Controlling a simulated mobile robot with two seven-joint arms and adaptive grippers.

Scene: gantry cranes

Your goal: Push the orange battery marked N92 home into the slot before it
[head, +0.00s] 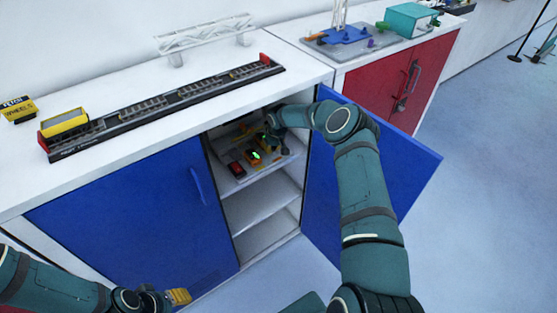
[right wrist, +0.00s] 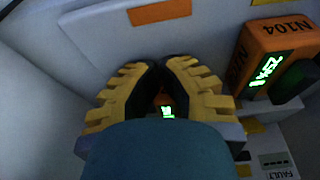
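An orange battery marked N104 (right wrist: 284,50), with a lit green display, is at the upper right of the right wrist view. My right gripper (right wrist: 162,72) has its ridged yellow fingers drawn together. A bit of an orange part with a green light (right wrist: 167,108) shows through the gap between them, mostly hidden; I cannot read a mark on it. No N92 mark is legible. In the head view my right arm reaches into the open cabinet beside an orange battery with a green light (head: 255,157). My left gripper (head: 179,297) is low in front of the blue door.
A red and dark block (head: 236,169) sits on the cabinet's upper shelf. The open blue door (head: 400,165) stands right of my right arm. A FAULT panel (right wrist: 277,165) is at lower right in the wrist view. The lower shelf (head: 258,195) is bare.

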